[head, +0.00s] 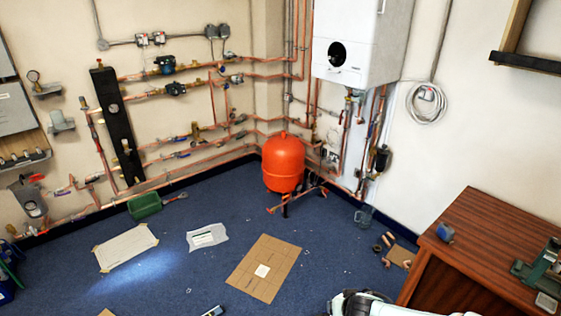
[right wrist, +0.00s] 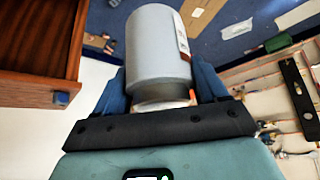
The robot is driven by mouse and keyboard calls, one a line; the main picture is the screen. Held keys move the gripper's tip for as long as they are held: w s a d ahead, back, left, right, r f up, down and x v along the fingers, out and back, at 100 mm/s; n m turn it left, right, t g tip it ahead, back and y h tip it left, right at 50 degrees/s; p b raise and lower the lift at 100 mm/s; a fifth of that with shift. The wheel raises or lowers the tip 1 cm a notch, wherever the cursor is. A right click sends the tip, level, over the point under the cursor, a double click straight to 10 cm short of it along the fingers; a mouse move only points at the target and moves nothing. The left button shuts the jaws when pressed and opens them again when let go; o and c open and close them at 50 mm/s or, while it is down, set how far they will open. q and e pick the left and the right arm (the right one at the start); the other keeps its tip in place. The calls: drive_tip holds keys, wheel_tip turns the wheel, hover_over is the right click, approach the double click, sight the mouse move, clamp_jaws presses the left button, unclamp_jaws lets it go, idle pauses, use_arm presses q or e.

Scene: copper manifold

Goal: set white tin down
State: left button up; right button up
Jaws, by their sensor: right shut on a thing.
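The white tin (right wrist: 155,42) is a pale grey-white cylinder with a label strip along its right side. It fills the middle of the right wrist view. My right gripper (right wrist: 160,84) is shut on it, with blue fingers on both sides of its lower part. The fingertips are partly hidden behind the tin. In the head view the tin cannot be made out; only pale and dark parts of my arm show at the bottom edge. My left gripper is in neither view.
A brown wooden desk (head: 470,228) at the right holds a small blue object (head: 445,232) and a green tool (head: 541,272). A cardboard sheet (head: 250,283), white sheets and a green tray (head: 144,205) lie on the blue floor. A red tank (head: 283,165) stands in the corner.

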drive_tip(key=s, duration=0.3)
drive_tip(key=shift+s+d+f, duration=0.1)
drive_tip(key=shift+f, duration=0.3)
drive_tip(key=shift+r, duration=0.4)
drive_tip(key=shift+s, duration=0.15)
